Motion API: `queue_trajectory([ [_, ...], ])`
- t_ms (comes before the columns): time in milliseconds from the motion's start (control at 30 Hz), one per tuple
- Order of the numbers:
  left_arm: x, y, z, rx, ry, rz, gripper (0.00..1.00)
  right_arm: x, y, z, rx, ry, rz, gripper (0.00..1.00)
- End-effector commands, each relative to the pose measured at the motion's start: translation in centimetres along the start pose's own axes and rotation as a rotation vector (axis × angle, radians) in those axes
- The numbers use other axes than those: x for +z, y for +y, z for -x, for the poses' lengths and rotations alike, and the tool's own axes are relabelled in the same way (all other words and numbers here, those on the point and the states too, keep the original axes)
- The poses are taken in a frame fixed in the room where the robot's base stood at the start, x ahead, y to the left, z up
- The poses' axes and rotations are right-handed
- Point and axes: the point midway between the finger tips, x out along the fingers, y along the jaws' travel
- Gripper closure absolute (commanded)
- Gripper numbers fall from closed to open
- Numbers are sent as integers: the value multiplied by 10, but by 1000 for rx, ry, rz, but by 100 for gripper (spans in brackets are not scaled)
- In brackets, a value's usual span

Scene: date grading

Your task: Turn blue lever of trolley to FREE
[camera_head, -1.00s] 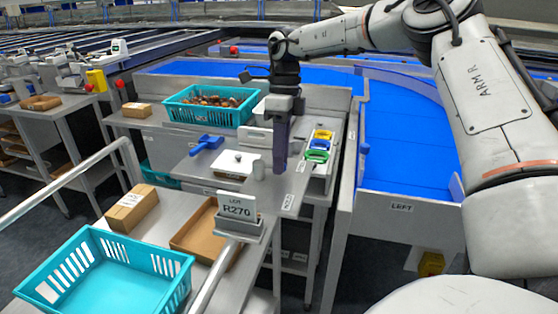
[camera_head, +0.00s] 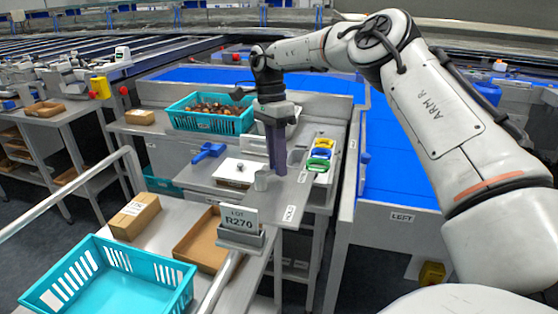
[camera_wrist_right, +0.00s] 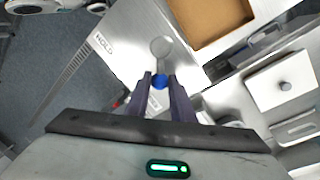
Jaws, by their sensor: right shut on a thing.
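My right gripper (camera_head: 278,172) points down over the right part of the steel trolley top, just right of a small grey cup (camera_head: 261,183). In the right wrist view its dark fingers (camera_wrist_right: 160,84) are shut on a small blue part (camera_wrist_right: 160,82), which looks like the blue lever. Most of that part is hidden between the fingers, so its angle is unclear. A HOLD label (camera_head: 290,213) is on the trolley edge near the gripper and also shows in the wrist view (camera_wrist_right: 103,43). I cannot read a FREE label. My left gripper is out of view.
A teal crate of dates (camera_head: 250,118) stands behind. A blue scoop-like tool (camera_head: 208,151) and a white box (camera_head: 229,172) lie left of the gripper. Yellow, blue and green pieces (camera_head: 320,154) are to its right. A lot sign R270 (camera_head: 238,218) and cardboard tray (camera_head: 190,241) are in front.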

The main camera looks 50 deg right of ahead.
Motion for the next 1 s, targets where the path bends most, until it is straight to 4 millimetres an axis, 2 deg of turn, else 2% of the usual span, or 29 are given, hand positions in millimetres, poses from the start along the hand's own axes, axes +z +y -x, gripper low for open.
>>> queue_trajectory([
  [567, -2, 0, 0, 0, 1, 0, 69, 0, -3, 2, -6, 6, 33, 100],
  [600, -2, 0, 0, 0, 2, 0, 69, 0, -3, 2, -6, 6, 33, 75],
  [700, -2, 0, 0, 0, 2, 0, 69, 0, -3, 2, -5, 6, 33, 60],
  [1000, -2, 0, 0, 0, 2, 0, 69, 0, -2, 2, -2, 6, 32, 60],
])
